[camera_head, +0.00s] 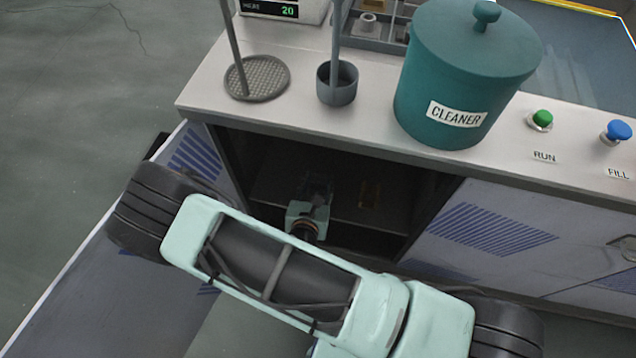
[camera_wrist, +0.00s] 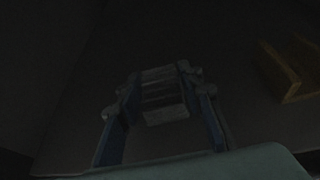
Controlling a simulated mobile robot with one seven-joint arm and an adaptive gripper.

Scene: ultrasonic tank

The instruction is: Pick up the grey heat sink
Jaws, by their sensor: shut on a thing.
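The grey heat sink (camera_wrist: 164,98), a finned block, shows dimly in the wrist view between the two fingers of my gripper (camera_wrist: 159,82). The fingers are shut on its sides. In the head view my gripper (camera_head: 318,190) is inside the dark open cabinet under the counter. The heat sink cannot be made out there. It is too dark to tell whether the heat sink touches the shelf or hangs above it.
A brownish block (camera_wrist: 288,72) lies to the right of my gripper; it also shows in the head view (camera_head: 370,194). The counter (camera_head: 290,100) above carries a teal CLEANER pot (camera_head: 450,80), a grey cup (camera_head: 337,92) and a mesh skimmer (camera_head: 257,79). An open door (camera_head: 120,260) stands at left.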

